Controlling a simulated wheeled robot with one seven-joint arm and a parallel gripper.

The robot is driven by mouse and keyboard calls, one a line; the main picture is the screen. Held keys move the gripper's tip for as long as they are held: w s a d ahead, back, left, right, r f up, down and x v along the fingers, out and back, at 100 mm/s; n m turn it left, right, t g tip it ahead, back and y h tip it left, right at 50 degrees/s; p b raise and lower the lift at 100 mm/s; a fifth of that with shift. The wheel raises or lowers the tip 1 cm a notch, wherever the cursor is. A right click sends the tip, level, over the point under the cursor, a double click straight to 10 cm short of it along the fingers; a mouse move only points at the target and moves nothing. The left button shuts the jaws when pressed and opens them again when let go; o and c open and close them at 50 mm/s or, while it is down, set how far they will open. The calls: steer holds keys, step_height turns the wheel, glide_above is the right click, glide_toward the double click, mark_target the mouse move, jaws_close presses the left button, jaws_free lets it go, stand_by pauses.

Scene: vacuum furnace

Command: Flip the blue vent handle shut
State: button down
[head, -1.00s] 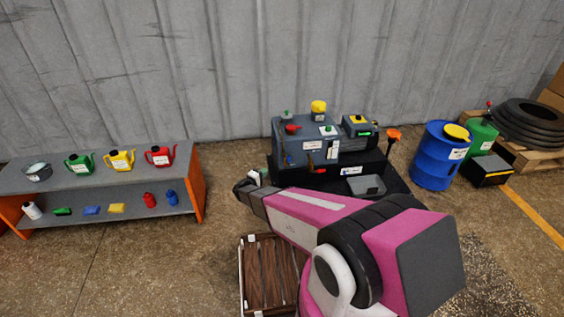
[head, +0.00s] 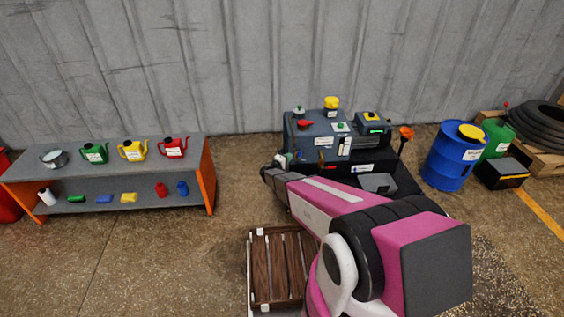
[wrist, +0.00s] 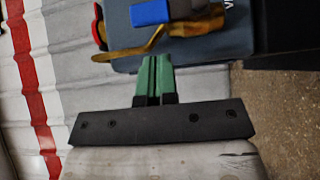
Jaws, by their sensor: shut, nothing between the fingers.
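A blue handle grip (wrist: 152,12) shows at the top edge of the wrist view, joined to a brass-coloured lever and fitting (wrist: 185,37) on a dark grey housing. My gripper (wrist: 154,62) has green fingers that are shut and empty. Their tips lie just below the brass part in the picture; I cannot tell whether they touch it. In the head view the grey pump unit (head: 318,140) stands by the wall, and the end of my arm is at its left front side. The blue handle cannot be made out there.
A wooden slatted crate (head: 262,272) stands on the floor below my arm. A grey shelf (head: 112,182) with several cans is at left. A blue drum (head: 446,165) and a dark box (head: 497,173) are at right. Open floor lies between shelf and pump.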

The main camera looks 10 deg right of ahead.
mark_target(299, 154)
steer(key=shift+d, duration=1.4)
steer(key=shift+s+d+r+m+g+y, duration=0.1)
steer(key=shift+d+r+m+g+y, duration=0.15)
steer(key=shift+m+g+y, duration=0.15)
steer(key=shift+d+r+m+y, duration=0.3)
steer(key=shift+d+m+y, duration=0.1)
steer(key=shift+m, duration=0.1)
steer(key=shift+d+r+m+g+y, duration=0.2)
steer(key=shift+d+m+g+y, duration=0.4)
steer(key=shift+m+g+y, duration=0.15)
steer(key=shift+d+f+m+g+y, duration=0.2)
steer(key=shift+d+m+y, duration=0.45)
steer(key=shift+y, duration=0.4)
steer(key=shift+d+f+m+g+y, duration=0.1)
steer(key=shift+d+m+g+y, duration=0.15)
steer(key=shift+d+m+y, duration=0.6)
steer(key=shift+d+f+m+g+y, duration=0.15)
steer(key=shift+d+m+y, duration=0.3)
steer(key=shift+y, duration=0.8)
steer(key=shift+d+f, duration=0.15)
steer(key=shift+d, duration=0.1)
